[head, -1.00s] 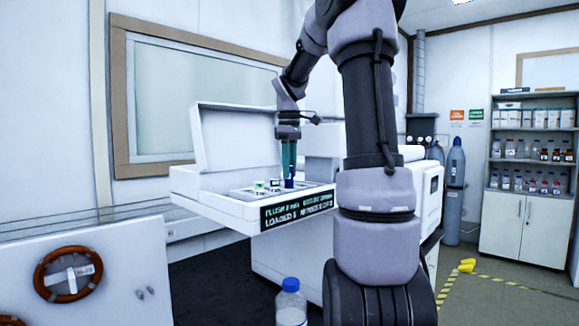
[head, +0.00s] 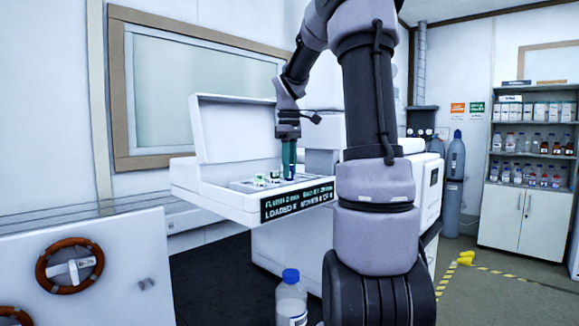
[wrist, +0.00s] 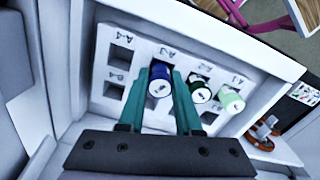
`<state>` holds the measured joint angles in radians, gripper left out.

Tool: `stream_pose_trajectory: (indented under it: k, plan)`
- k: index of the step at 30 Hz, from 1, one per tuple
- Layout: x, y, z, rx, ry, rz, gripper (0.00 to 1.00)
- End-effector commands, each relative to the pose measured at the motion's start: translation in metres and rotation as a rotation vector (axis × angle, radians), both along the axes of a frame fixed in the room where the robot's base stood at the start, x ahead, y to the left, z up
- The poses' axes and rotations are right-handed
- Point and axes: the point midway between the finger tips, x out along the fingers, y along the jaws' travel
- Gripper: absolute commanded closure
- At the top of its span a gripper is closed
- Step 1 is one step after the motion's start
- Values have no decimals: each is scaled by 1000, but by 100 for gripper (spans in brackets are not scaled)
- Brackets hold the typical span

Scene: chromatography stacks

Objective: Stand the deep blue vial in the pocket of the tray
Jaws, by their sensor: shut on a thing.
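The deep blue vial (wrist: 160,82) has a pale cap and stands between the green fingers of my gripper (wrist: 160,98) in the wrist view. My gripper (head: 289,170) is shut on it, pointing down over the tray in the head view. The white tray (wrist: 108,62) has two rows of square pockets with labels such as A-4 and B-4. The vial is over or in the tray's A-3 area; its foot is hidden, so I cannot tell whether it sits in a pocket.
A dark green vial (wrist: 200,92) and a light green vial (wrist: 232,101) stand close to the right of the blue one. Empty pockets (wrist: 123,39) show at the left. The raised lid (head: 235,135) stands behind the tray.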

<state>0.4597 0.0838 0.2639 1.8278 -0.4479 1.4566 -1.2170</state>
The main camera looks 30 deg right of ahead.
Motion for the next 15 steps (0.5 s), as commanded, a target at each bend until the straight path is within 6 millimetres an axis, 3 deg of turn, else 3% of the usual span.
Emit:
stream_pose_trajectory:
  k: [14, 15]
  plan:
    - [0, 0, -8, 0, 0, 0, 100]
    - [0, 0, -8, 0, 0, 0, 52]
